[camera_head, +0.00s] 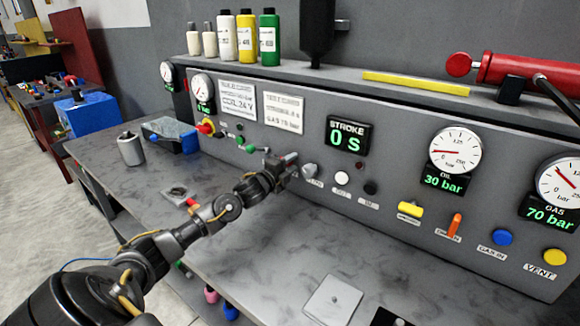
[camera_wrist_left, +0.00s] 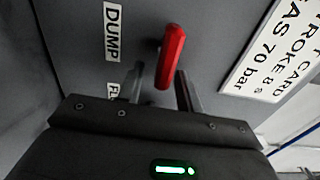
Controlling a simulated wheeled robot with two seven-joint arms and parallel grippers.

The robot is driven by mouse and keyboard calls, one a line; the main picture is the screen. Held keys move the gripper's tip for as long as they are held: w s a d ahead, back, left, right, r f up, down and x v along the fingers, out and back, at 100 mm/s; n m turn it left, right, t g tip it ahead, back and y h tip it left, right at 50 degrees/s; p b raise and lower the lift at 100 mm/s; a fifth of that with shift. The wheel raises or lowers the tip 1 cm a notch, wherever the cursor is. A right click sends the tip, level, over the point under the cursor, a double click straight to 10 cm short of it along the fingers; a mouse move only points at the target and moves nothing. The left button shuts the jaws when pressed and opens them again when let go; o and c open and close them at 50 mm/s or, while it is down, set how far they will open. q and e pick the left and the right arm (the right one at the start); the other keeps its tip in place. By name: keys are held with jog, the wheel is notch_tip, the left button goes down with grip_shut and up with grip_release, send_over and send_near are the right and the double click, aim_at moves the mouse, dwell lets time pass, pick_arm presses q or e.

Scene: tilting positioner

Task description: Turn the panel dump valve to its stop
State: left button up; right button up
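The dump valve's red lever handle (camera_wrist_left: 171,57) shows in the left wrist view, on the grey panel beside a DUMP label (camera_wrist_left: 112,30). My left gripper (camera_wrist_left: 160,92) is open, with one finger on each side of the handle's near end. A gap shows on the label side; contact on the other side is unclear. In the head view my left gripper (camera_head: 288,160) is at the panel face, left of a grey knob (camera_head: 310,170), and I cannot make out the red handle there. My right gripper is not in view.
The panel (camera_head: 400,100) carries a STROKE display (camera_head: 347,137) reading 0 s, gauges, and yellow, orange and blue valve handles to the right.

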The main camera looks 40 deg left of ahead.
pick_arm(q)
jog(key=s+b, duration=0.2)
jog(key=s, duration=0.8)
jog(key=shift+s, duration=0.4)
jog(key=shift+d, duration=0.1)
